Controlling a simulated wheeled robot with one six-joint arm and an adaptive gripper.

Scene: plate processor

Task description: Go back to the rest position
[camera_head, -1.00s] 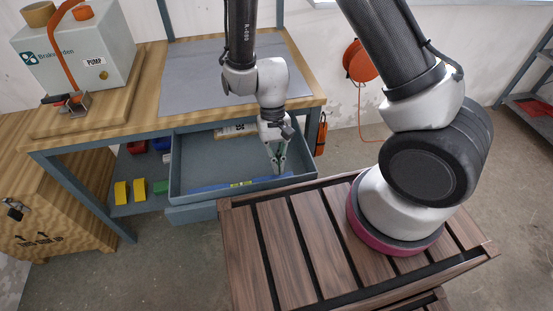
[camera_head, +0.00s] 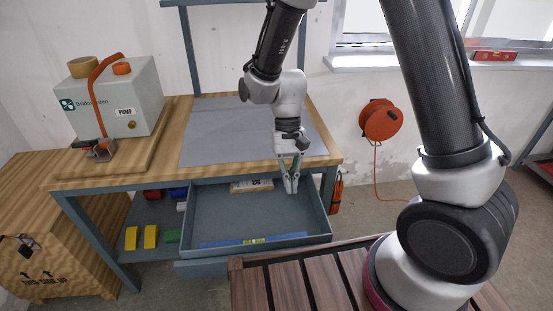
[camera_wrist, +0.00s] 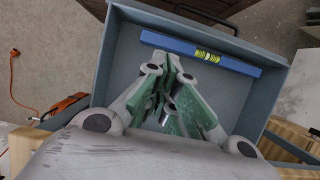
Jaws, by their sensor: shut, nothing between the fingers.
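My gripper (camera_head: 291,184) hangs over the right back part of the open drawer (camera_head: 321,207), pointing down. Its green-padded fingers are closed together with nothing between them. In the wrist view my gripper (camera_wrist: 172,75) shows in the middle, above the drawer floor. A blue spirit level (camera_head: 255,241) lies along the drawer's front side, apart from the fingers. The level also shows in the wrist view (camera_wrist: 235,64).
The workbench top with a grey mat (camera_head: 215,130) is behind my gripper. The pump box (camera_head: 110,100) stands at the left. Yellow blocks (camera_head: 150,236) sit on the lower shelf. An orange cable reel (camera_head: 380,120) hangs on the wall at right.

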